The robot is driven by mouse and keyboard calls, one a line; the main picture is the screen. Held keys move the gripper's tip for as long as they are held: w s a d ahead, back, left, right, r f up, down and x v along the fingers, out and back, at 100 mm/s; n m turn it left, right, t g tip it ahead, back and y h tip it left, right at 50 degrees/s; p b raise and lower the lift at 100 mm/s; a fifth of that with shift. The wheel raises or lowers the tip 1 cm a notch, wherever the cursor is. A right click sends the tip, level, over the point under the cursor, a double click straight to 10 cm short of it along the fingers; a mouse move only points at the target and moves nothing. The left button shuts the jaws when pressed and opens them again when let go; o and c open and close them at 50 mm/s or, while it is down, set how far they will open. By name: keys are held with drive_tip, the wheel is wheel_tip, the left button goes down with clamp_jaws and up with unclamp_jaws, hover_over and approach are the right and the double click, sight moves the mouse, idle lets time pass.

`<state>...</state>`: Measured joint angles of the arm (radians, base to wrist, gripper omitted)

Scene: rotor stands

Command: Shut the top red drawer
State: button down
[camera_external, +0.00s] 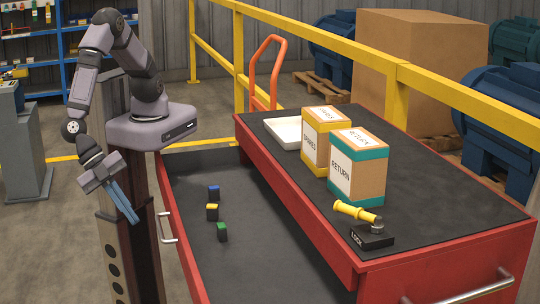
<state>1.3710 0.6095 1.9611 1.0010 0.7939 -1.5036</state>
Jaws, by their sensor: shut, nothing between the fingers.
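The top red drawer (186,234) is pulled out to the left from under the dark top of the red cabinet (300,205). Its dark floor shows, with a blue block (213,192), a yellow block (212,211) and a green block (222,232) lying in it. A pale handle (167,228) is on the drawer's left front. My gripper (131,214) is shut and empty, pointing down, to the left of the drawer front and handle in the picture. It appears apart from the handle. The drawer's near end runs out of the frame.
On the cabinet top stand a white tray (283,133), a yellow-banded SPARES box (318,152), a teal-banded RETURN box (357,185) and a black LOCK block (371,237) with a yellow-handled part (353,211). A yellow railing (300,35) runs behind. Another handle (465,292) is at lower right.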

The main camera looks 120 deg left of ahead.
sight(164, 242)
drive_tip(key=w+a+f, duration=0.1)
drive_tip(key=w+f, duration=0.1)
drive_tip(key=w+a+f+b, duration=0.1)
drive_tip(key=w+f, duration=0.2)
drive_tip(key=w+a+f, duration=0.1)
drive_tip(key=w+f, duration=0.1)
drive_tip(key=w, duration=0.1)
drive_tip(key=shift+w+f+b, duration=0.1)
drive_tip(key=shift+f+b, duration=0.3)
drive_tip(key=shift+w+a+f, duration=0.1)
drive_tip(key=shift+w+a, duration=0.2)
drive_tip(key=shift+w, duration=0.05)
drive_tip(key=w+a+b, duration=0.3)
drive_tip(key=b, duration=0.1)
drive_tip(key=shift+w+a, duration=0.25)
drive_tip(key=shift+b+v, duration=0.5)
drive_tip(key=shift+v, duration=3.35)
